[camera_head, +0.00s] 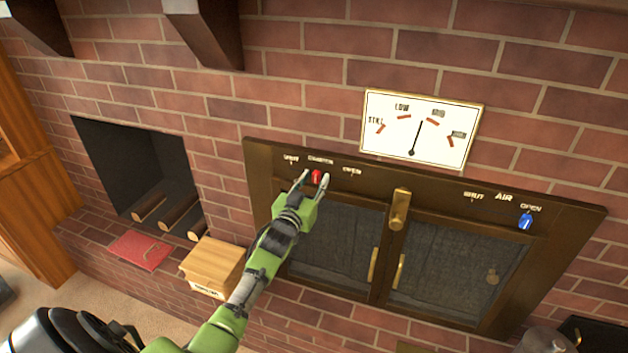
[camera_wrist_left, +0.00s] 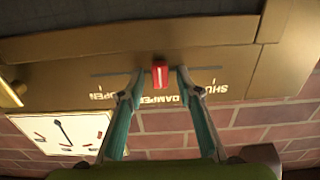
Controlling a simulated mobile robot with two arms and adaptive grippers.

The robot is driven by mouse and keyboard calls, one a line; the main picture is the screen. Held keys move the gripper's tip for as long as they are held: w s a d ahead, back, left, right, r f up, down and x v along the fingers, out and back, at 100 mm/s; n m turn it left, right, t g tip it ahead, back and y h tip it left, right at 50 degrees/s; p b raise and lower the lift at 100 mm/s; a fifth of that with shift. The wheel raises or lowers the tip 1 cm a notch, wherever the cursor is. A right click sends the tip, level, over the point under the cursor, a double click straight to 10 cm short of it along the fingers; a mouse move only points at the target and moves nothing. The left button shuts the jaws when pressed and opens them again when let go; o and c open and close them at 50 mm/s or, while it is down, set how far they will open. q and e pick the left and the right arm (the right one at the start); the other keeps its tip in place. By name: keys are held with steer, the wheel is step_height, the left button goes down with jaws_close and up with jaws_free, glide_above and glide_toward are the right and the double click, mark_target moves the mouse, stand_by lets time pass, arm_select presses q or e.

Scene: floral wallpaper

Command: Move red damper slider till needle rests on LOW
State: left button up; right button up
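The red damper slider (camera_head: 316,177) is on the brass-brown stove frame, below the DAMPER label, between SHUT and OPEN. My left gripper (camera_head: 313,182) is open, with one finger on each side of the slider. In the left wrist view, upside down, the red slider (camera_wrist_left: 160,74) stands between the fingertips (camera_wrist_left: 160,78) with gaps on both sides. The white gauge (camera_head: 388,142) hangs above the frame. Its needle (camera_head: 417,137) points up and slightly right, between the LOW mark (camera_head: 403,117) and the mark to its right. My right gripper is not in view.
A blue air slider (camera_head: 526,221) is at the frame's right, near OPEN. A brass handle (camera_head: 399,208) sticks out between the glass doors. A wooden box (camera_head: 214,262) and a red book-like object (camera_head: 140,250) lie on the ledge, below the open log niche (camera_head: 130,160).

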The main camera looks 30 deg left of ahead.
arm_select(q)
jaws_close()
steer(key=shift+s+a, duration=0.2)
steer(key=shift+a, duration=0.7)
steer(key=shift+s+a, duration=0.15)
steer(key=shift+a, duration=0.75)
jaws_free()
steer(key=shift+d, duration=0.1)
steer(key=v, duration=1.2)
